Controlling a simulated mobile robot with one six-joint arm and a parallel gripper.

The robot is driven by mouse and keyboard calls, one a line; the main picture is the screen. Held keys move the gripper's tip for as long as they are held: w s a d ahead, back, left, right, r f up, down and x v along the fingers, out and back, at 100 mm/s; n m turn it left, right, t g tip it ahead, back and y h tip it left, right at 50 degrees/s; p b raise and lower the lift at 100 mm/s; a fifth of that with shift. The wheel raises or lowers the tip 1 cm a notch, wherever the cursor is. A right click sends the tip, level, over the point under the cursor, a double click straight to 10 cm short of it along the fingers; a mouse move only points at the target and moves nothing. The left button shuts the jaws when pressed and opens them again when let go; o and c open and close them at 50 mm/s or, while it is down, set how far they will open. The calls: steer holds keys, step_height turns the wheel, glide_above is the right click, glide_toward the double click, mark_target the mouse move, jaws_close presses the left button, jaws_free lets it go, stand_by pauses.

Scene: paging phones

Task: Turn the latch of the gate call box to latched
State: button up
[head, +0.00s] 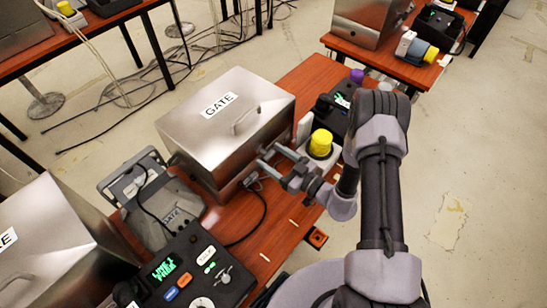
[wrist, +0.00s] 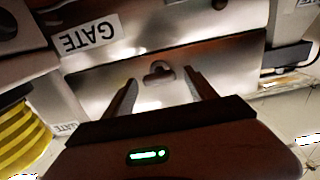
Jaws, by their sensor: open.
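The gate call box (head: 190,128) is a shiny steel box with a GATE label and a lid handle, standing on a wooden table. Its front face (wrist: 105,85) fills much of the wrist view. The latch (wrist: 158,71) is a small rounded metal knob on that face; I cannot clearly make it out in the head view. My gripper (head: 270,160) is at the box's front, near its lower right. In the wrist view my gripper (wrist: 162,80) is open, with one finger either side of the latch. Whether the fingers touch it I cannot tell.
A yellow-topped device (head: 320,144) stands close beside my gripper. A grey GATE-marked unit (head: 165,215) and a black panel with green display (head: 190,265) stand left and in front. Another steel box (head: 60,245) is at lower left. Open floor (head: 450,170) lies right.

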steer(key=c, duration=1.4)
steer(key=shift+n, duration=0.3)
steer(key=n, duration=0.3)
steer(key=shift+s+n+p, duration=0.1)
steer(key=shift+n+p, duration=0.2)
steer(key=shift+p, duration=0.05)
steer(key=n, duration=0.4)
steer(key=shift+a+f+n, duration=0.1)
steer(key=shift+n, duration=0.2)
steer(key=shift+f+n, duration=0.15)
steer(key=shift+n, duration=4.35)
